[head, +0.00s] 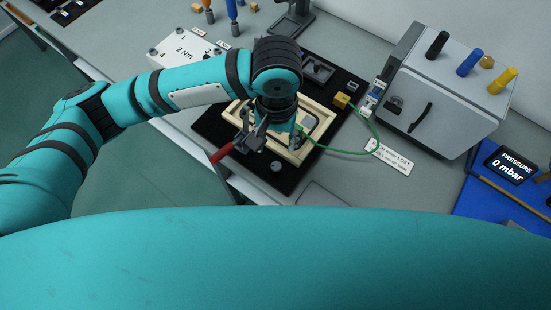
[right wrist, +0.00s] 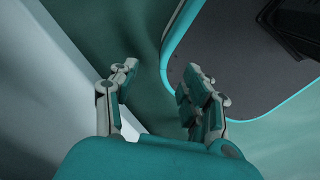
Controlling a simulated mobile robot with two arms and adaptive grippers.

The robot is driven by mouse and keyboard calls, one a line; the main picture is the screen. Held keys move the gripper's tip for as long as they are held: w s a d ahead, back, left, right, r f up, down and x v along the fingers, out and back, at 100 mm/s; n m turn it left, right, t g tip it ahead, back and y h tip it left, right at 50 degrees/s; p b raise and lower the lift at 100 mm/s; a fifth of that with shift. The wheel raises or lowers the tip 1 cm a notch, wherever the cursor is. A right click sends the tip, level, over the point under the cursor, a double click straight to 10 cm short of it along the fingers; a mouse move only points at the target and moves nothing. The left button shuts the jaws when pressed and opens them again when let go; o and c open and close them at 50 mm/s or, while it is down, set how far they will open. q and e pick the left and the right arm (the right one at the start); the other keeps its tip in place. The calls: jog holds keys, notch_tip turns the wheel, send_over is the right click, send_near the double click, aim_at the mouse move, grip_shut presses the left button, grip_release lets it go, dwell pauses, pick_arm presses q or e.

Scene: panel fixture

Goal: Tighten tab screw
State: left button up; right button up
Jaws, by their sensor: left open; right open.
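My left gripper (head: 268,133) is open and points down over a pale wooden frame (head: 293,157) on a black mat (head: 213,128). The gripper and wrist hide part of the frame, and I cannot tell whether the fingers touch it. A red-handled piece (head: 221,154) lies beside the gripper at the frame's left. I cannot make out the tab screw. Two screwdrivers, one orange-handled (head: 208,6) and one blue-handled (head: 232,10), stand at the table's back. My right gripper (right wrist: 160,67) is open and empty in the right wrist view, away from the fixture.
A green wire (head: 345,152) runs from the frame towards a yellow block (head: 341,100). A grey box (head: 440,95) with coloured knobs stands right. A pressure display (head: 511,165) reads 0 mbar on a blue mat (head: 480,205).

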aim_at(276, 165)
pick_arm(q)
notch_tip(276, 165, down, 10)
jog(key=shift+f, duration=0.9)
pick_arm(e)
jog(key=shift+w+a+r, duration=0.2)
jog(key=shift+w, duration=0.3)
pick_arm(q)
jog(key=shift+c, duration=0.3)
grip_shut()
jog(key=shift+r+p, duration=0.1)
jog(key=shift+p, duration=0.2)
pick_arm(e)
jog(key=shift+s+r, duration=0.1)
